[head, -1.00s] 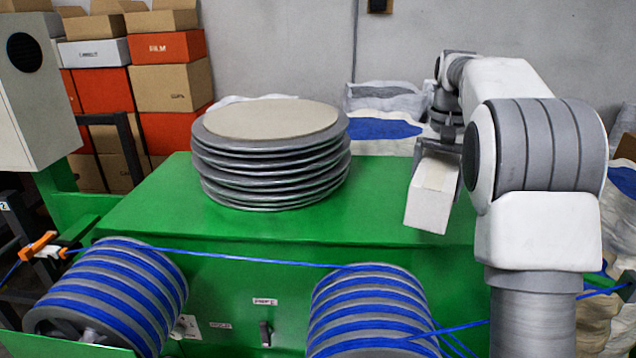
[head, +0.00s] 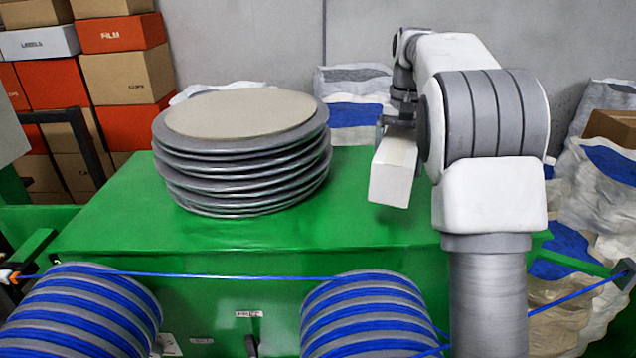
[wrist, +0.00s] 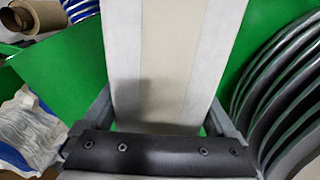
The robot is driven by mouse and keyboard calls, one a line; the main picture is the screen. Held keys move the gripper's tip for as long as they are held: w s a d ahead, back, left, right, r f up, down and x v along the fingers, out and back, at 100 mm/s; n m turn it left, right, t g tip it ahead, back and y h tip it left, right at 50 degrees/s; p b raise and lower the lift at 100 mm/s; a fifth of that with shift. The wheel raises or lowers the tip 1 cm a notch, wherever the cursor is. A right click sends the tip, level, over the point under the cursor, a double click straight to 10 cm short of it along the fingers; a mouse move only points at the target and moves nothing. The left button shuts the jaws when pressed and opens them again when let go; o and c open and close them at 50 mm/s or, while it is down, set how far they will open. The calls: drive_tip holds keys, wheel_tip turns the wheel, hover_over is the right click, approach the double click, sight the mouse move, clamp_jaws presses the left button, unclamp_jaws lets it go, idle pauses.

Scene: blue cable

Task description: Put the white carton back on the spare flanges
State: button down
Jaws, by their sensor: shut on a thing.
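The white carton (head: 393,172) hangs from my gripper (head: 397,130) above the right part of the green machine top. In the wrist view the carton (wrist: 170,60) fills the middle, between the two fingers of my gripper (wrist: 165,120), which is shut on it. The spare flanges (head: 245,165) are a stack of grey discs to the left of the carton, with a beige round sheet (head: 241,112) on top. A clear gap of green lies between carton and stack. The stack's edges show at the right of the wrist view (wrist: 285,90).
The green machine top (head: 110,215) is clear around the stack. Blue-wound reels (head: 365,305) and a taut blue cable (head: 230,277) are along the front. Boxes (head: 125,80) stand at the back left, and sacks (head: 350,100) behind the machine.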

drive_tip(key=p, duration=0.2)
hover_over(351, 197)
wheel_tip(351, 197, down, 6)
drive_tip(key=shift+f, duration=2.25)
drive_tip(key=shift+f, duration=0.1)
unclamp_jaws()
drive_tip(key=shift+f, duration=0.1)
